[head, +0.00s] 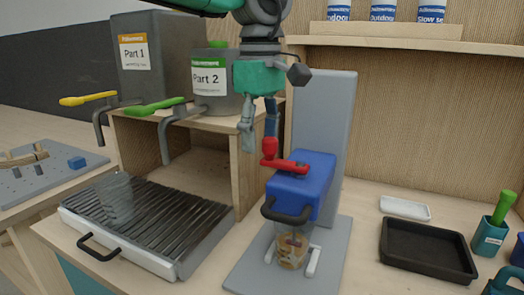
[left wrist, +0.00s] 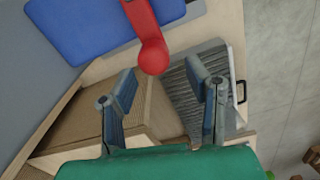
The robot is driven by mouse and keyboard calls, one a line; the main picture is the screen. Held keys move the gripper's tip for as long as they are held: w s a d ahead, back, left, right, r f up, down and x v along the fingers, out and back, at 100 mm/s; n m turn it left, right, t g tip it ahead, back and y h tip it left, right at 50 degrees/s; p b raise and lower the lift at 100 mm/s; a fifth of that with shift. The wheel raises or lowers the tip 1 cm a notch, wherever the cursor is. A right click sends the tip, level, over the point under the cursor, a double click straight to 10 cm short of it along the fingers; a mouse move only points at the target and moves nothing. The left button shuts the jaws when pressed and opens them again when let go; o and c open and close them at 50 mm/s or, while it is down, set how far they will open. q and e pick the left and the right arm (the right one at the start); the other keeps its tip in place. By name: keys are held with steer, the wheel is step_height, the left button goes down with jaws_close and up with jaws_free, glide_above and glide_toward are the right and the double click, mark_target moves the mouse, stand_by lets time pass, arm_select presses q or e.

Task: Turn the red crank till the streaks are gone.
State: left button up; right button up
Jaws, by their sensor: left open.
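The red crank (head: 290,165) lies on top of a blue mixer head (head: 303,190), with its upright knob at the left end. In the left wrist view, the red crank (left wrist: 148,40) ends in a rounded knob just beyond my fingertips, roughly between them. My left gripper (head: 258,150) points down at the knob, open and empty; its fingers also show apart in the left wrist view (left wrist: 162,78). Whether a finger touches the knob I cannot tell. A clear cup (head: 291,248) with brownish streaked contents stands under the mixer head. My right gripper is out of view.
A grill (head: 150,225) with a black handle lies at left. A wooden shelf (head: 200,120) carries two grey dispensers, Part 1 (head: 165,60) and Part 2 (head: 215,85). A black tray (head: 428,250) and a white dish (head: 405,208) lie at right. A grey back panel (head: 325,110) stands behind the mixer.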

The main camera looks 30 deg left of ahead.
mark_target(277, 139)
arm_select(q)
steer(key=shift+d+f, duration=0.65)
steer(key=shift+d, duration=0.35)
steer(key=shift+d+r, duration=0.1)
steer(key=shift+d, duration=0.45)
steer(key=shift+a, duration=0.35)
steer(key=c, duration=0.9)
steer(key=shift+a, duration=0.55)
jaws_close()
steer(key=shift+d, duration=0.1)
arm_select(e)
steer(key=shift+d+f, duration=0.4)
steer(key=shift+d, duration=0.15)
